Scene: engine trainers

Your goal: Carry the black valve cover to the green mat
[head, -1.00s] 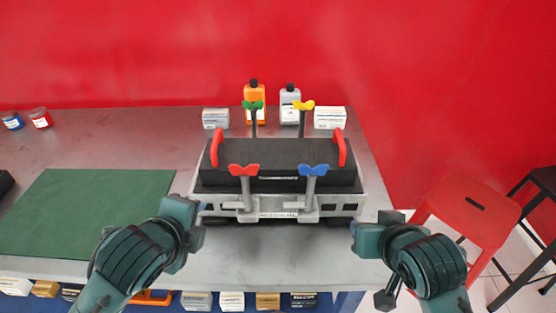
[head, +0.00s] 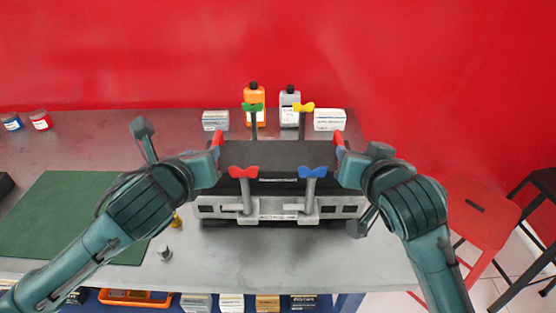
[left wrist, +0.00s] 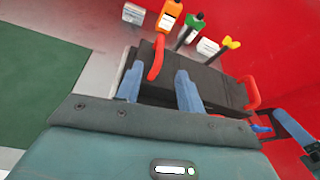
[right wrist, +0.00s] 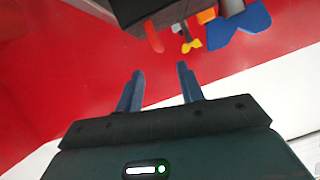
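The black valve cover (head: 276,156) sits on the grey engine trainer (head: 275,208), with a red handle at each end. The left handle (head: 219,139) and right handle (head: 339,138) are partly hidden by my grippers. My left gripper (head: 213,158) is open at the left end; in the left wrist view the left handle (left wrist: 156,58) shows just beyond and between its fingers. My right gripper (head: 342,158) is open near the right end; in the right wrist view a red handle (right wrist: 153,36) shows ahead, apart from the fingers. The green mat (head: 60,215) lies left, empty where visible.
Clamps with red (head: 244,172), blue (head: 313,172), green (head: 252,107) and yellow (head: 303,107) knobs stand around the cover. Bottles and boxes (head: 215,120) stand behind. A small grey part (head: 165,254) lies near the mat. A red stool (head: 480,215) stands right.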

